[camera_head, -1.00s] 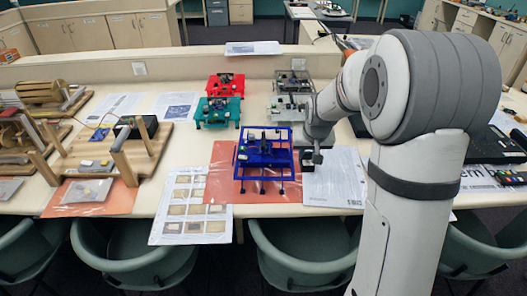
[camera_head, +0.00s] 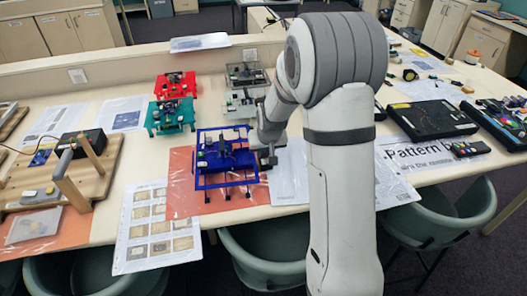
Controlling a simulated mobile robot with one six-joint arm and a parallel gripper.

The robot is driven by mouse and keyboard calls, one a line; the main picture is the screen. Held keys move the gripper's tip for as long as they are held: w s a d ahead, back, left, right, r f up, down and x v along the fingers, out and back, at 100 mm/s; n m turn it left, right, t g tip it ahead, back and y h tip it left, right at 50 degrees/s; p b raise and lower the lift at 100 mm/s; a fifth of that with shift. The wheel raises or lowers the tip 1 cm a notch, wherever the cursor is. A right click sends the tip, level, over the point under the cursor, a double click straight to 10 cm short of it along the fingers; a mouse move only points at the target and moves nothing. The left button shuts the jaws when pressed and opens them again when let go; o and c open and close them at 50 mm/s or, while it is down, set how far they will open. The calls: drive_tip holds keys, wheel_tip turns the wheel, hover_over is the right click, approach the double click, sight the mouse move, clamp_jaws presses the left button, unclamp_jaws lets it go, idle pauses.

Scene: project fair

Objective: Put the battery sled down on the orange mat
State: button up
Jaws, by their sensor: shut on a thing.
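The blue battery sled (camera_head: 224,163), an open frame on thin legs with dark parts on top, is over the orange mat (camera_head: 183,190) in the head view. My gripper (camera_head: 262,158) is at the sled's right side and is shut on it. The sled looks upright and roughly level. Its legs come close to the mat, but I cannot tell whether they touch it. The arm hides part of the gripper, and the sled covers much of the mat.
Red (camera_head: 175,86), teal (camera_head: 170,116) and grey (camera_head: 247,76) framed devices stand behind the sled. A picture sheet (camera_head: 157,228) lies left of the mat, white paper (camera_head: 288,172) right. A wooden rig (camera_head: 80,172) stands left. Chairs (camera_head: 265,255) line the table's front.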

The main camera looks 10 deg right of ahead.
drive_tip(key=shift+f, duration=0.3)
drive_tip(key=o, duration=1)
drive_tip(key=shift+s+r, duration=0.1)
drive_tip(key=b+v, duration=0.2)
drive_tip(key=v, duration=1)
drive_tip(key=shift+g, duration=0.6)
drive_tip(key=s+r, duration=0.1)
drive_tip(key=s, duration=0.7)
drive_tip(key=s+r, duration=0.1)
drive_tip(key=s, duration=0.8)
drive_tip(key=s+r, duration=0.2)
drive_tip(key=s, duration=0.6)
drive_tip(key=shift+s, duration=0.2)
